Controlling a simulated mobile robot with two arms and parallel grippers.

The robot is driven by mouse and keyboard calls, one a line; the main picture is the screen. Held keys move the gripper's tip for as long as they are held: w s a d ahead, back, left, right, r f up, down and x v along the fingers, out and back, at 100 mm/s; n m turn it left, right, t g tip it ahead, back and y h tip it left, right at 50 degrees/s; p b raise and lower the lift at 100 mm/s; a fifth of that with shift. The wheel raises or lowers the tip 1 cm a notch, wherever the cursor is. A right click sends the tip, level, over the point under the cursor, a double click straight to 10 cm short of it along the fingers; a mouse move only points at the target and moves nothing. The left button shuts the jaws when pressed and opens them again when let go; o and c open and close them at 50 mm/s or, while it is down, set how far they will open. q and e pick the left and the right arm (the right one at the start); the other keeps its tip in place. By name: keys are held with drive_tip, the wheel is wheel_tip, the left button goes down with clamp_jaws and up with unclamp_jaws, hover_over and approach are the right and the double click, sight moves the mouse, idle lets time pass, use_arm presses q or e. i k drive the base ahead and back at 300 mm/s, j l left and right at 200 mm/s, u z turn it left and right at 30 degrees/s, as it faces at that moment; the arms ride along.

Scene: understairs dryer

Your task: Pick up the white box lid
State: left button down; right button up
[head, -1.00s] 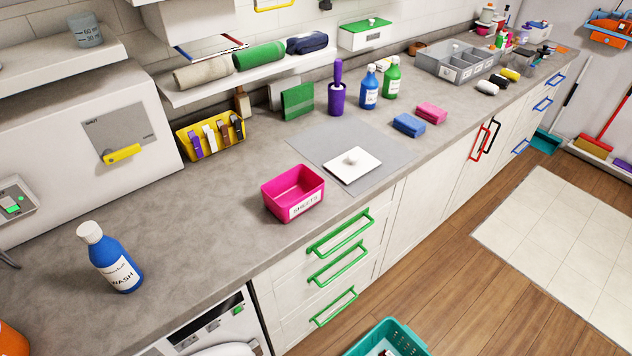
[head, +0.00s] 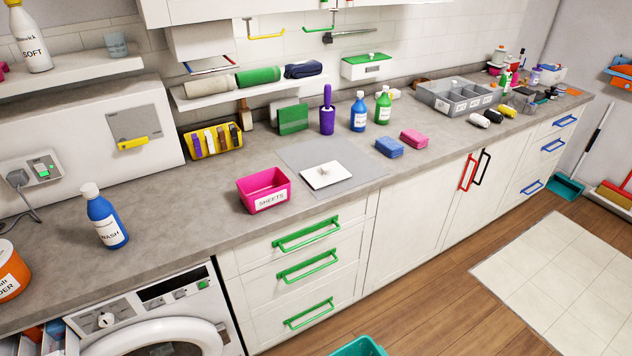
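A white square lid (head: 335,180) with a small round white knob lies flat, knob up, on a grey mat (head: 292,157) on the counter, just behind the front edge. A pink bin (head: 251,194) labelled SHEETS stands to the left of the mat. Neither of my grippers shows in the head view.
Blue and pink sponges (head: 413,137) lie to the right of the mat. A purple-handled brush (head: 327,118) and two bottles, blue (head: 359,116) and green (head: 383,110), stand behind it. A blue WASH bottle (head: 106,222) stands far left. The counter between it and the pink bin is clear.

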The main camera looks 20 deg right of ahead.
sight(321, 176)
drive_tip(key=l+u, duration=0.25)
drive_tip(key=l, duration=0.25)
drive_tip(key=k+l+u, duration=0.25)
drive_tip(key=l, duration=0.2)
drive_tip(key=l+u, duration=0.25)
drive_tip(key=l, duration=0.2)
drive_tip(key=l+u, duration=0.2)
drive_tip(key=l, duration=0.2)
drive_tip(key=l+u, duration=0.15)
drive_tip(key=l, duration=0.3)
drive_tip(key=k+l+u, duration=0.2)
drive_tip(key=l, duration=0.2)
drive_tip(key=l+u, duration=0.2)
drive_tip(key=l, duration=0.2)
drive_tip(key=l+u, duration=0.2)
drive_tip(key=l, duration=0.2)
drive_tip(key=k+l+u, duration=0.15)
drive_tip(key=l, duration=0.2)
drive_tip(key=k, duration=0.05)
